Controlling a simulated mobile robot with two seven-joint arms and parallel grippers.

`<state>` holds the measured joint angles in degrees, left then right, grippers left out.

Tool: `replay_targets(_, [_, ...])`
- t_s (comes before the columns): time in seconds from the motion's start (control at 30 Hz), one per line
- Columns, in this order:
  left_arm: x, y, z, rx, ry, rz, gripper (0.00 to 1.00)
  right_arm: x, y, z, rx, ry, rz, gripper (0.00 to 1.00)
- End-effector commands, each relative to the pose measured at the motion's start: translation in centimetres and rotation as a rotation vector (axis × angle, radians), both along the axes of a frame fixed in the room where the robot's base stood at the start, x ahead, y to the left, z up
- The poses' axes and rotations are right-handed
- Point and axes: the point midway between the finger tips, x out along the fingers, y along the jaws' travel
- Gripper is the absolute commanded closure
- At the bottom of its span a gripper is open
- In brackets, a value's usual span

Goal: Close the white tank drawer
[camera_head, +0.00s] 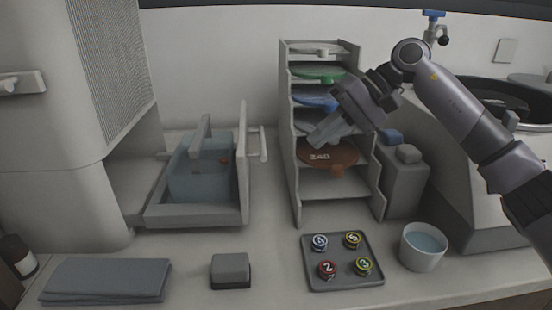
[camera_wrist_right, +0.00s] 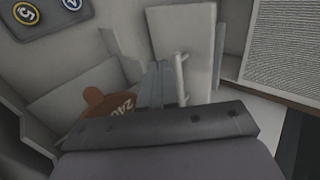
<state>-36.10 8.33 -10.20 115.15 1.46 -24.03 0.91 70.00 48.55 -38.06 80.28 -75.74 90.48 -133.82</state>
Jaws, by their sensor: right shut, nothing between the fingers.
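The white tank drawer (camera_head: 160,215) is pulled out to the right from the large white machine (camera_head: 60,120) at the left. A bluish tank (camera_head: 195,182) sits inside it. The drawer's front panel (camera_head: 243,165) stands upright with a bar handle (camera_head: 263,143) on its right face. In the right wrist view, the panel (camera_wrist_right: 188,45) and handle (camera_wrist_right: 181,80) show beyond the fingers. My right gripper (camera_head: 318,140) is shut and empty in front of the shelf rack, to the right of the handle and apart from it. My left gripper is not in view.
The shelf rack (camera_head: 297,190) with coloured discs, including a brown one (camera_head: 325,154), stands right of the drawer. In front are a tray (camera_head: 345,285) with several numbered pucks, a bowl (camera_head: 423,248), a grey block (camera_head: 231,270) and a folded cloth (camera_head: 107,281).

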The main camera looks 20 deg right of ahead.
Motion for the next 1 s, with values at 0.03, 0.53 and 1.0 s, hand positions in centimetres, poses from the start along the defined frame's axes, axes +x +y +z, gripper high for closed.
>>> replay_targets(0.03, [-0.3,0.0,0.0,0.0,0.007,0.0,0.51,0.1,0.4,-0.3,0.001,0.003,0.003,1.0])
replay_targets(0.53, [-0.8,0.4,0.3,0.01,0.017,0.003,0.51,2.0,7.6,-6.4,0.005,0.001,0.004,1.0])
replay_targets(1.0, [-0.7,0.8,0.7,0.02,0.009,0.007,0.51,3.0,10.8,-6.5,0.004,0.002,0.0,1.0])
